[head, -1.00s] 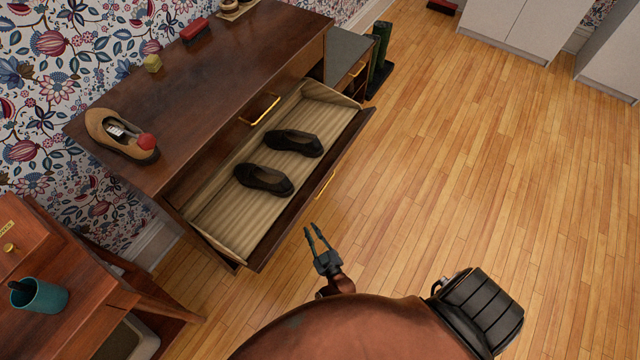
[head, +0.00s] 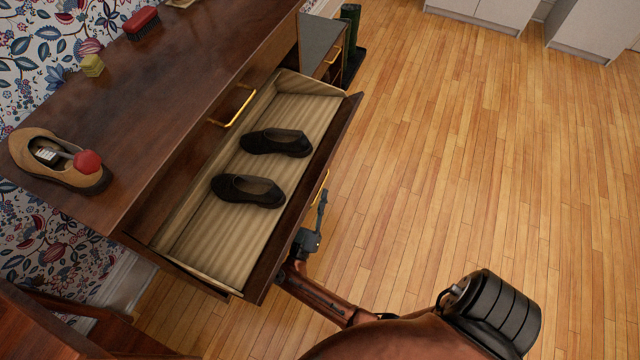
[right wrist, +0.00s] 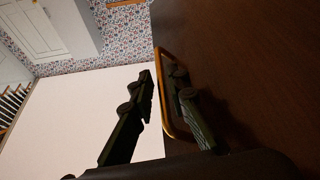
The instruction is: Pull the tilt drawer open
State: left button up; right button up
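The tilt drawer (head: 228,243) stands tilted out from the dark wooden cabinet in the head view, its ribbed cream inside showing. Its brass handle (head: 321,188) is on the outer front and also shows in the right wrist view (right wrist: 163,100). My right gripper (head: 318,210) is at this handle, close to the drawer front. In the right wrist view its fingers (right wrist: 163,82) are apart, one on the outer side of the handle bar and one seemingly inside the loop. Contact cannot be told. My left gripper is not in view.
Two black shoes (head: 247,190) lie in the drawer. A tan shoe (head: 60,165), a yellow block (head: 92,66) and a red brush (head: 141,22) are on the cabinet top (head: 190,80). Another brass handle (head: 232,108) is above the drawer. Wooden floor (head: 440,170) is clear to the right.

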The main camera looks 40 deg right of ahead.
aim_at(321, 188)
jog(key=shift+b+x, duration=0.3)
jog(key=shift+x, duration=1.65)
jog(key=shift+c, duration=0.4)
grip_shut()
